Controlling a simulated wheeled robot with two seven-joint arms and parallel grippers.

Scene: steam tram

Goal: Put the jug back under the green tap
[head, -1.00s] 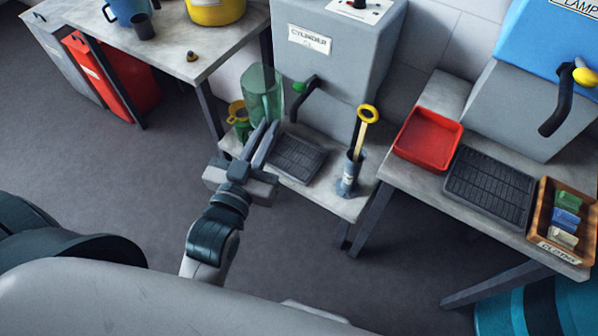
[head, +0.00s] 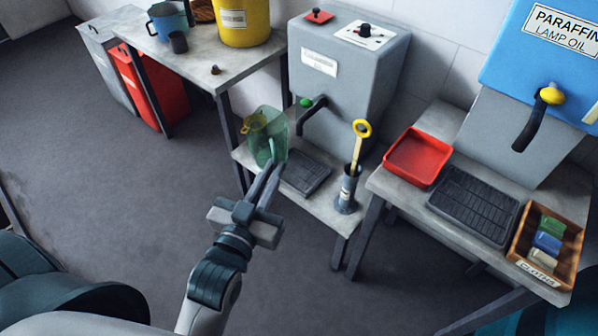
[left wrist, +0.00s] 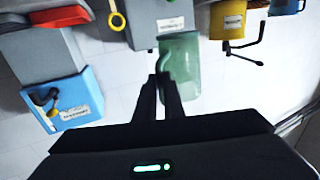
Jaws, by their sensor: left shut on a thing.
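The jug (head: 275,135) is clear green and stands out to the left of the green tap (head: 306,102) in the head view. My left gripper (head: 269,178) is shut on the jug's handle side, with its fingers pointing up and away. In the left wrist view the jug (left wrist: 182,72) is just beyond the fingertips (left wrist: 165,78). The tap's dark spout hangs over a black drip grid (head: 308,172) on the low stand; the jug is left of this grid, not under the spout. I cannot tell whether its base touches anything. My right gripper is not in view.
A grey holder (head: 346,190) with a yellow-ringed tool stands right of the grid. A red tray (head: 418,157) and the blue paraffin tank (head: 540,60) are further right. Floor left of the stand is clear.

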